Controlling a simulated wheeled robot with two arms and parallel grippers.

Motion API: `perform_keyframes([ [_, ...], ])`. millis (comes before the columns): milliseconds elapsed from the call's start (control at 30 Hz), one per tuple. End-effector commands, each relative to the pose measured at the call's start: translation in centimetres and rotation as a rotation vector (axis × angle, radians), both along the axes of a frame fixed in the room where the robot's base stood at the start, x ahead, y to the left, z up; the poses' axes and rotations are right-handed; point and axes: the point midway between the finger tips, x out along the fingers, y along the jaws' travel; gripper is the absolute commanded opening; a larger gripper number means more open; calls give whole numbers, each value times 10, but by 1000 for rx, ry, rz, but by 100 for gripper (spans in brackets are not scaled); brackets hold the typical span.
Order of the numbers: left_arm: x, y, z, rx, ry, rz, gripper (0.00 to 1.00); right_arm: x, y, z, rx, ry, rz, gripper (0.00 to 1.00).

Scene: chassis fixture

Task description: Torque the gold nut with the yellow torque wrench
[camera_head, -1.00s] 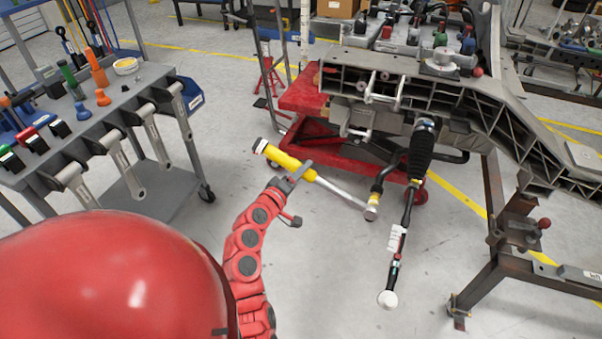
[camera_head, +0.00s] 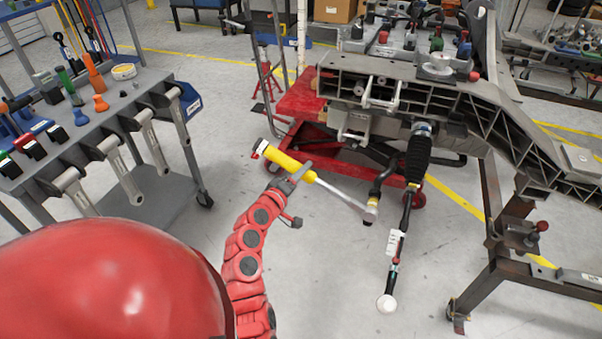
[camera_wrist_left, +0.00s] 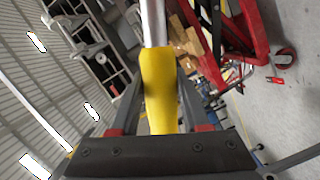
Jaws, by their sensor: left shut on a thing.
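The yellow torque wrench (camera_head: 287,163) is held in the air, its yellow handle at upper left and its silver shaft sloping down to the right. My left gripper (camera_head: 296,178) is shut on it at the lower end of the handle. The left wrist view also shows the handle (camera_wrist_left: 163,85) between the fingers of the gripper (camera_wrist_left: 160,125). In the head view the wrench head (camera_head: 371,211) overlaps the lower end of a black arm with a small gold-yellow band (camera_head: 374,195). I cannot tell whether that band is the gold nut, or whether the head touches it. My right gripper is not in view.
The grey chassis frame (camera_head: 455,88) hangs over a red wheeled lift (camera_head: 305,95). A black strut (camera_head: 418,160) with a thin rod hangs right of the wrench head. A grey tool cart (camera_head: 130,95) stands left. Open floor lies below the wrench.

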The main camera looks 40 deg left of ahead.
Motion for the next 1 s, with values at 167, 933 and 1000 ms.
perform_keyframes([
  [167,1,-2,9,26,2,1,0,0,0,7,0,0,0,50],
  [933,2,-6,17,65,13,1,0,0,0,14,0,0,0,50],
  [1000,3,-7,19,72,15,1,0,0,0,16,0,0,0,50],
])
